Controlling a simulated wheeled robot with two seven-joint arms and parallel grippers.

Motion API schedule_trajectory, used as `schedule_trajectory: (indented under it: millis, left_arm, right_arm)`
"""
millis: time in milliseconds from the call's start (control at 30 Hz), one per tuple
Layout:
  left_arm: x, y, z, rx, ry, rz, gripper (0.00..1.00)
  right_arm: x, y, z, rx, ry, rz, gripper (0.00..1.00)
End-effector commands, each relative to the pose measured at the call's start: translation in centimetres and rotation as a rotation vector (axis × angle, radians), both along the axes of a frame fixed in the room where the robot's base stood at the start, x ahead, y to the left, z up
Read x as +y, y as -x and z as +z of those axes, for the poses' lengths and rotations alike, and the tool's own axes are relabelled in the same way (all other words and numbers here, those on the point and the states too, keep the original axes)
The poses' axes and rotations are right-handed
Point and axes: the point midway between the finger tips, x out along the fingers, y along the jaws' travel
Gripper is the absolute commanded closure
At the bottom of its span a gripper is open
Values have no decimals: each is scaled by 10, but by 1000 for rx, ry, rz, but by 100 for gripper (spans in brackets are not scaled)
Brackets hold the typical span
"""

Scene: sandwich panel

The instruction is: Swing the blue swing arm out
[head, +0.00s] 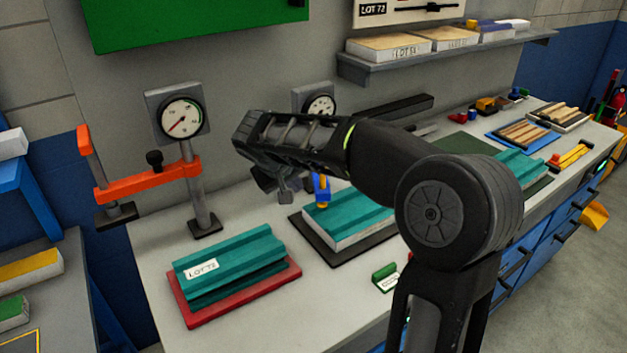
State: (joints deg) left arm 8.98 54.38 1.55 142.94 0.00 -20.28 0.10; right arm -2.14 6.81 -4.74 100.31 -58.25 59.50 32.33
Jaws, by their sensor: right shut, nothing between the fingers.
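A small blue part with a yellow piece (321,188) shows just below my right arm, above the middle teal panel (348,215). It looks like a bit of the blue swing arm; the rest is hidden behind my right gripper and forearm. My right gripper (284,192) is shut and empty, pointing down just left of the blue part in the picture. I cannot tell whether they touch. My left gripper is not in view.
An orange swing arm (150,183) with a black knob stands at left beside a gauge (182,117). A second gauge (320,105) stands behind my gripper. A green tag stand (384,275) is near the front.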

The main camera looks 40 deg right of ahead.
Motion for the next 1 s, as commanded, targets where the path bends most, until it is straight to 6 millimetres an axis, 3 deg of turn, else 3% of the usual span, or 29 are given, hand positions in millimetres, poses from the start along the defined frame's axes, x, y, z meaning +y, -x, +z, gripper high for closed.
schedule_trajectory:
  millis: [200,433,1000]
  left_arm:
    - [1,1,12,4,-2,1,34]
    - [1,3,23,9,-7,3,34]
    - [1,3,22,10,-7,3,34]
  right_arm:
    - [-24,-12,-32,4,0,-2,100]
    - [-54,-8,-29,0,-1,-1,100]
    - [-62,-7,-32,-1,0,-1,100]
